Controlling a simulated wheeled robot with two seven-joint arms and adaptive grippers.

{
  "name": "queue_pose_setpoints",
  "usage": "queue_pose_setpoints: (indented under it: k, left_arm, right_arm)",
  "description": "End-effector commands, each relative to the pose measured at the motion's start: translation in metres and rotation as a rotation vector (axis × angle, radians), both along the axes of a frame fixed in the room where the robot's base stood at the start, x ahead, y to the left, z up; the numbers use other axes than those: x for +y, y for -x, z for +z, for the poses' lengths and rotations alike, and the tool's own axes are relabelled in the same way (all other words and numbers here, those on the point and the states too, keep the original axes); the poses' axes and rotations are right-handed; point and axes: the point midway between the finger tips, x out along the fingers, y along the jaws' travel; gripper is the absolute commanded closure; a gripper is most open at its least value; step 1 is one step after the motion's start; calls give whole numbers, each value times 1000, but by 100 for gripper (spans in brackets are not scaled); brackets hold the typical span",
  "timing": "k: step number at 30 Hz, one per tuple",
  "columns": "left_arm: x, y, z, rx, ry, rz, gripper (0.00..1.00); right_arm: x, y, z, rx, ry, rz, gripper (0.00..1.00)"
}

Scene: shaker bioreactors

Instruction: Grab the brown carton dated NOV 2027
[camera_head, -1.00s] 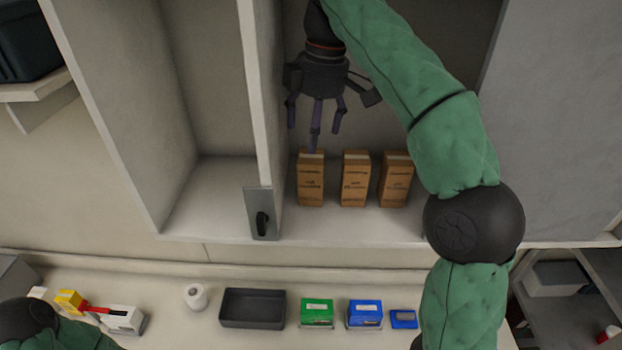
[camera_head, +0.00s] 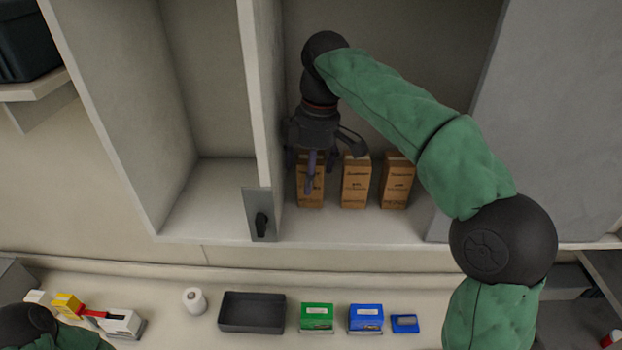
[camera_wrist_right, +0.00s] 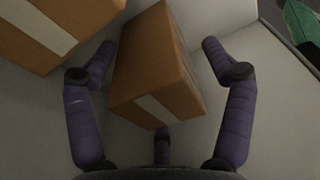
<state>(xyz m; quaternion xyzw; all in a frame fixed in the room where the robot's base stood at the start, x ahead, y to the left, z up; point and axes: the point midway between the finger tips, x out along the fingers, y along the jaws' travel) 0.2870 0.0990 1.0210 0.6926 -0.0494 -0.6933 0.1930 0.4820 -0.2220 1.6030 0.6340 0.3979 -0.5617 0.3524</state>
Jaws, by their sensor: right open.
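Three brown cartons stand in a row on the cabinet shelf: the left carton (camera_head: 311,196), the middle carton (camera_head: 355,182) and the right carton (camera_head: 396,184). Their printing is too small to read, so I cannot tell which is dated NOV 2027. My right gripper (camera_head: 313,178) is open at the left carton, its fingers hiding part of it. In the right wrist view, a carton (camera_wrist_right: 155,70) stands between the spread fingers of the right gripper (camera_wrist_right: 165,85). Another carton (camera_wrist_right: 55,30) is beside it at the upper left. My left gripper is not in view.
The cabinet divider (camera_head: 262,120) with a black latch stands close to the left of the gripper. On the bench below are a dark tray (camera_head: 252,313), a green box (camera_head: 317,317), a blue box (camera_head: 366,317) and a white roll (camera_head: 194,300). The left shelf compartment is empty.

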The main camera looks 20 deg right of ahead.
Motion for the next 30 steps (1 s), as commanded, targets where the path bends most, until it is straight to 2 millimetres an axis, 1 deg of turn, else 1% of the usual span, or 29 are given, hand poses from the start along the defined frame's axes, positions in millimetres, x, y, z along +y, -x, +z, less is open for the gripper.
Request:
queue_pose_setpoints:
  k: [4, 10, 11, 19, 23, 26, 30]
  left_arm:
    - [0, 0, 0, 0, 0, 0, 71]
    - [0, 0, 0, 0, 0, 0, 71]
    - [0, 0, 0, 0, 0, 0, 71]
    - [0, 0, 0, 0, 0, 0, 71]
    - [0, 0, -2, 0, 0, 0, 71]
    - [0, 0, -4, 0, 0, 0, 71]
    - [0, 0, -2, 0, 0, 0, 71]
  right_arm:
    - [0, 0, 0, 0, 0, 0, 17]
    - [0, 0, 0, 0, 0, 0, 74]
    - [0, 0, 0, 0, 0, 0, 76]
    - [0, 0, 0, 1, 0, 0, 77]
    - [1, 2, 4, 0, 0, 1, 77]
    - [2, 3, 11, -2, 0, 1, 77]
    - [2, 3, 29, -1, 0, 1, 77]
